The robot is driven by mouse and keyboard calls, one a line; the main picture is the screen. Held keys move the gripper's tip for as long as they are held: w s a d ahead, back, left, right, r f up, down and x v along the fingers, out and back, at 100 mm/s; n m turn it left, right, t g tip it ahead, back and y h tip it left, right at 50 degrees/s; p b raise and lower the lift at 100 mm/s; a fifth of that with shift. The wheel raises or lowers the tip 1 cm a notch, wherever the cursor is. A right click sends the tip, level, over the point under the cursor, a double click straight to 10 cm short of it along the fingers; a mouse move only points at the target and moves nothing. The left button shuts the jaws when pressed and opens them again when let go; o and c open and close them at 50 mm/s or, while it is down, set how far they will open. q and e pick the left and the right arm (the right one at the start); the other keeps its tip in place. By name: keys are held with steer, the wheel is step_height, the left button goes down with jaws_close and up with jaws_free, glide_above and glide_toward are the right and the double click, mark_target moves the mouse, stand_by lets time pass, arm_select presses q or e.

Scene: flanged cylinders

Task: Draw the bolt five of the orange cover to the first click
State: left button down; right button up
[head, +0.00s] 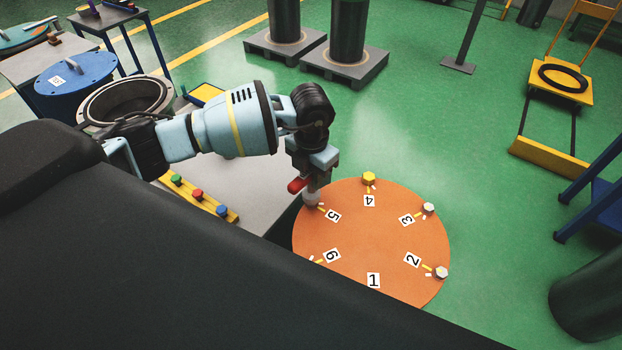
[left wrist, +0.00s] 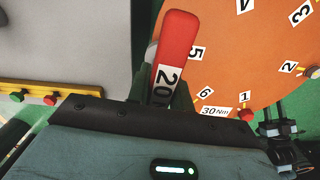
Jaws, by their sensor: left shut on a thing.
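The orange cover (head: 375,235) is a flat disc with number labels around its rim; it also shows in the left wrist view (left wrist: 220,60). My left gripper (head: 318,172) is shut on a red-handled tool (head: 297,185), above label five (head: 333,215). The red handle (left wrist: 178,50) bears a label starting "20". The tool's grey lower end (head: 311,199) is at bolt five and hides it; its exact seating cannot be told. Bolt four (head: 369,177) is yellow; bolts three (head: 429,208) and two (head: 441,272) are pale.
A grey table with a yellow strip of coloured buttons (head: 197,195) stands left of the cover. A "30 Nm" tag (left wrist: 215,111) lies near label six. Dark jointed parts (left wrist: 275,140), possibly my right gripper, show beside it.

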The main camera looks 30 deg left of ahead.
arm_select(q)
steer(key=shift+r, duration=1.9)
